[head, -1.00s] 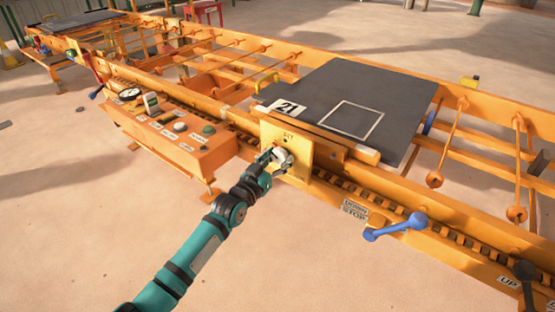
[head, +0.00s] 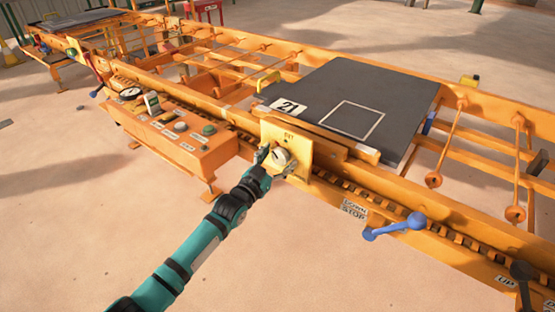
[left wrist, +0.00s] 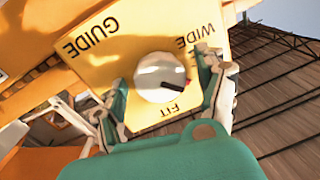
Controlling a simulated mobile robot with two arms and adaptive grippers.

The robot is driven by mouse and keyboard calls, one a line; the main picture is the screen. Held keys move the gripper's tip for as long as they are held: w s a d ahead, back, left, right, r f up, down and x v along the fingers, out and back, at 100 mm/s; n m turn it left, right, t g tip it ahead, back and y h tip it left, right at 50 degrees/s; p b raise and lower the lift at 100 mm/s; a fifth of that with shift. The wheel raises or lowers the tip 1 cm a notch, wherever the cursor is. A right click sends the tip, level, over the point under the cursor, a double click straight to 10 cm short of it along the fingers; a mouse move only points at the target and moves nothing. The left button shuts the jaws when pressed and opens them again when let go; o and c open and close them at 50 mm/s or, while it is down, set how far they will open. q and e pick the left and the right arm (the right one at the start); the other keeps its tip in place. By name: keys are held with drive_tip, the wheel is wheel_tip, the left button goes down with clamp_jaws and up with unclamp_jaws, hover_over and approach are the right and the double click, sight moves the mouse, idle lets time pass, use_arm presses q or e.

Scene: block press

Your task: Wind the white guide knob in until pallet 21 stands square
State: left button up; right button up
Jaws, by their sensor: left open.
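The white guide knob (head: 280,157) sits on a yellow plate (head: 300,150) on the near rail. In the left wrist view, the knob (left wrist: 158,77) has a dark pointer mark at its lower right, near the word FIT. My left gripper (head: 273,162) is open, with a finger on each side of the knob; in the wrist view its fingers (left wrist: 160,85) look apart from it. Pallet 21 (head: 390,100), a dark grey slab with a white square outline, lies on the frame behind the plate. I cannot tell whether it stands exactly square. My right gripper is out of view.
An orange control box (head: 175,140) with a gauge and buttons hangs on the near rail, left of the knob. A blue lever (head: 395,227) sticks out to the right, near a DOWN STOP label. The floor in front is clear.

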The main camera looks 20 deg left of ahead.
use_arm(q)
drive_tip(key=shift+s, duration=0.1)
drive_tip(key=v, duration=1.2)
